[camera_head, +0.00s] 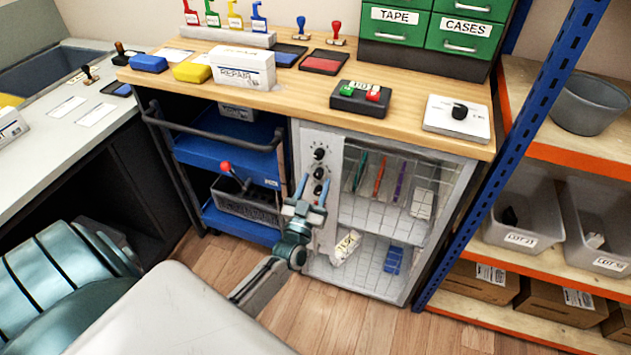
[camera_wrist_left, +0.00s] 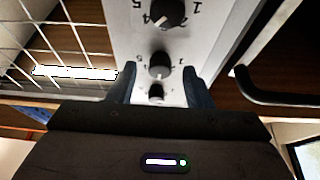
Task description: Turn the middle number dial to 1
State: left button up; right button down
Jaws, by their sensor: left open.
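A pale panel on the cabinet's left side carries a column of black dials: top (camera_head: 319,153), middle (camera_head: 319,172) and lowest (camera_head: 317,189). In the left wrist view the printed numbers are upside down. There the middle dial (camera_wrist_left: 158,62) has a pale mark on its lower picture side, with one dial above it and a smaller one below. My left gripper (camera_head: 313,188) is open and empty in front of the panel, its blue fingers pointing at it. In the left wrist view the fingers (camera_wrist_left: 158,84) flank the dial column; contact is not visible. My right gripper is not in view.
A wire-mesh cabinet door (camera_head: 385,215) is right of the panel, with pens and packets behind it. A blue cart (camera_head: 228,150) stands left. The wooden worktop (camera_head: 300,92) lies above. A blue upright (camera_head: 500,150) and shelving stand right.

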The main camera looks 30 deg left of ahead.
pick_arm(q)
jog(key=shift+w+a+r, duration=0.15)
jog(key=shift+w, duration=0.3)
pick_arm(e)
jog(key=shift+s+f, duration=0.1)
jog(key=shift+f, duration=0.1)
pick_arm(q)
jog(key=shift+c, duration=0.3)
jog(key=c, duration=0.9)
jog(key=shift+c, duration=0.2)
